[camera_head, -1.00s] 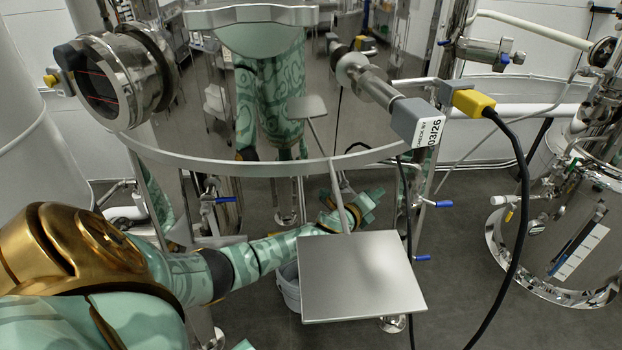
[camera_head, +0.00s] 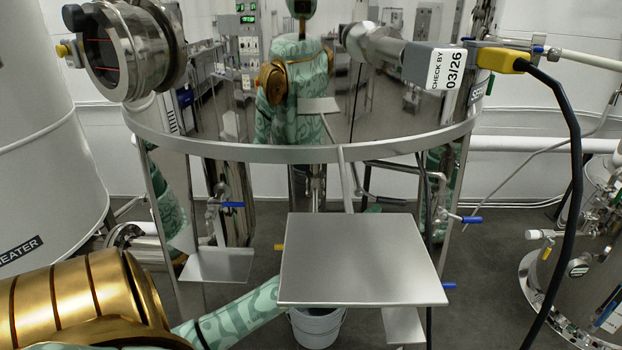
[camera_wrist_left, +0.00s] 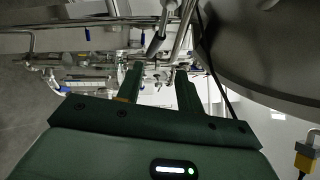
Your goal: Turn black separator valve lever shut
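I cannot pick out the black separator valve lever for certain in either view. A dark, slim handle-like part (camera_wrist_left: 157,43) shows beyond my fingers in the left wrist view, among steel pipes; it is too small and dim to identify. My left gripper (camera_wrist_left: 160,85) has its two dark green fingers apart, with nothing visible held between them. In the head view my left arm runs from the lower left under the flat steel plate, which hides most of the gripper. My right gripper is in neither view.
The flat steel plate (camera_head: 362,262) stands in front of the shiny tank (camera_head: 230,105). Blue-handled valves (camera_head: 232,205) sit under the tank. A white bucket (camera_head: 317,326) stands below the plate. A black cable (camera_head: 577,150) hangs at right. A white tank (camera_head: 40,160) stands at left.

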